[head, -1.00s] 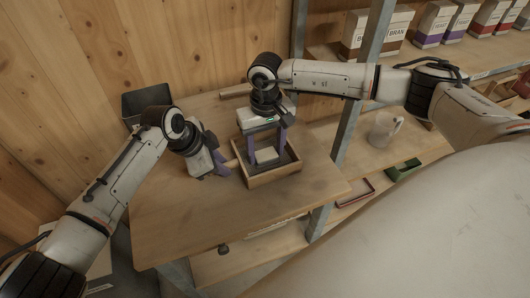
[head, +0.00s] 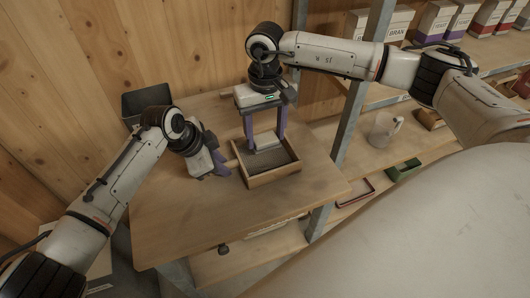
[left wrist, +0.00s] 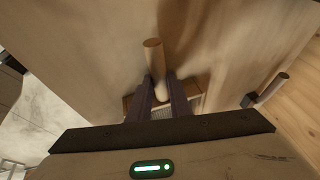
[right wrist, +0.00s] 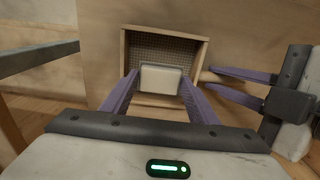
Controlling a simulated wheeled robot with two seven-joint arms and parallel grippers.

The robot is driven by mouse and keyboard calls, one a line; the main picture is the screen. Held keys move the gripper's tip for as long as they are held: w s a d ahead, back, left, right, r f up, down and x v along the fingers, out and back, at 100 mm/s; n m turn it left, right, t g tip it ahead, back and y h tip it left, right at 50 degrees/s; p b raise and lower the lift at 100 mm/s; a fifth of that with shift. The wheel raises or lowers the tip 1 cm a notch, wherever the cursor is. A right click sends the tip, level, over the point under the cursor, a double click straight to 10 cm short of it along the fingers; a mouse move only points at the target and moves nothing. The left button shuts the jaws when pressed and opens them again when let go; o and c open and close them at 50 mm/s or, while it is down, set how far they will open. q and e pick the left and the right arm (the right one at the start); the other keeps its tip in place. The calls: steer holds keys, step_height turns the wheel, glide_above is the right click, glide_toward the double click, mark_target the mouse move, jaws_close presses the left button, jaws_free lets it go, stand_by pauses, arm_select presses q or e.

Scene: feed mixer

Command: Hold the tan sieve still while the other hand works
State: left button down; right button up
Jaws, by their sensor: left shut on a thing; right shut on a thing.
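The tan sieve (head: 276,174) is a square wooden frame with a grey mesh floor, sitting on the wooden table. Its round handle points left in the head view; the handle (left wrist: 153,52) also shows in the left wrist view. My left gripper (head: 227,166) is shut on this handle at the sieve's left side. My right gripper (head: 265,138) points down over the sieve, shut on a pale block (right wrist: 161,79). The block is over the mesh within the frame's outline; whether it touches the mesh I cannot tell. The sieve's rim (right wrist: 165,31) shows in the right wrist view.
A dark bin (head: 146,101) stands behind the table's left part. A metal shelf post (head: 352,115) rises at the table's right edge. A clear jug (head: 384,130) and a green tray (head: 404,169) are on the shelf beyond.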

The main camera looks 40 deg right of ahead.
arm_select(q)
steer(key=shift+s+d+f, duration=0.1)
steer(key=shift+s+d, duration=0.25)
steer(key=shift+s, duration=0.1)
steer(key=c, duration=1.5)
jaws_free()
steer(key=shift+c, duration=0.2)
steer(key=shift+d, duration=0.1)
steer(key=a+v, duration=0.1)
steer(key=v, duration=0.7)
steer(key=shift+w, duration=0.45)
